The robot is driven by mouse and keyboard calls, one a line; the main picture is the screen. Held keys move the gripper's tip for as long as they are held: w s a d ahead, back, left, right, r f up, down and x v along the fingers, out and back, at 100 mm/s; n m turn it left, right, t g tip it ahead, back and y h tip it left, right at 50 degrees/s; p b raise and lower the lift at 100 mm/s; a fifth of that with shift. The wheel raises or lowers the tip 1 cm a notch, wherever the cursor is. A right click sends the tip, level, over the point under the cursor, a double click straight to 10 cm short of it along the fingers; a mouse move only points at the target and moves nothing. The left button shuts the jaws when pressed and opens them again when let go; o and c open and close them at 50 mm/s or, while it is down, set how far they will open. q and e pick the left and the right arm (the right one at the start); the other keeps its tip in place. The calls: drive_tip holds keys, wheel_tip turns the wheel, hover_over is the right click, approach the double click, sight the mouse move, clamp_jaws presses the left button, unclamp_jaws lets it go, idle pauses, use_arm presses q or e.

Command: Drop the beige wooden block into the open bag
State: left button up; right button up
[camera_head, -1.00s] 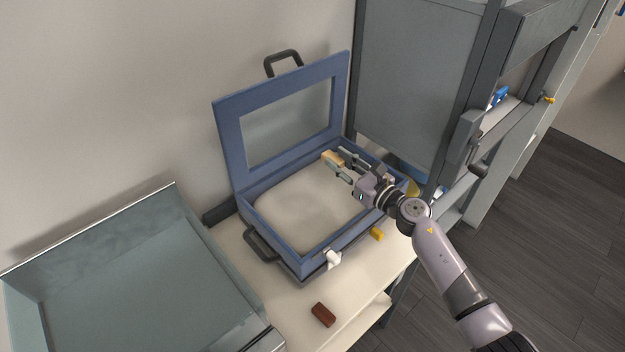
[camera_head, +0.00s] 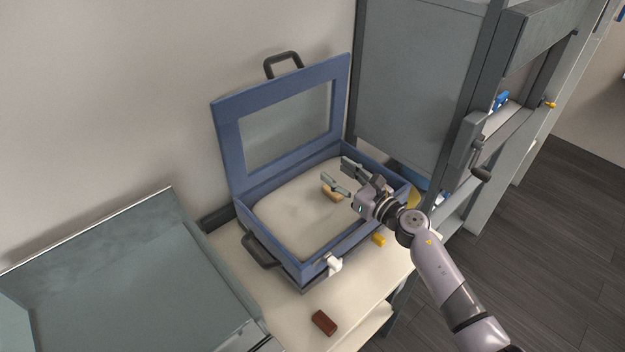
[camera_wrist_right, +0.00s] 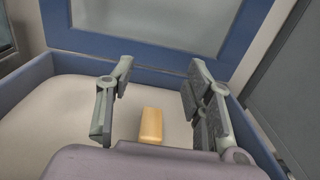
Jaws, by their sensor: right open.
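The beige wooden block (camera_head: 331,193) lies on the pale floor inside the open blue bag (camera_head: 283,251), towards its right side. In the right wrist view the block (camera_wrist_right: 151,126) shows below and between the spread fingers, apart from them. My right gripper (camera_head: 338,174) is open and empty, above the block inside the bag's outline. It also shows in the right wrist view (camera_wrist_right: 155,95). The bag's lid (camera_head: 228,147) with its clear window stands raised at the back. My left gripper is not in view.
A dark red block (camera_head: 324,322) and a yellow block (camera_head: 379,240) lie on the cream table (camera_head: 285,315) in front of the bag. A grey-green tray (camera_head: 130,280) is at the left. A grey cabinet (camera_head: 415,90) stands close on the right.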

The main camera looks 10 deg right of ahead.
drive_tip(key=v, duration=1.2)
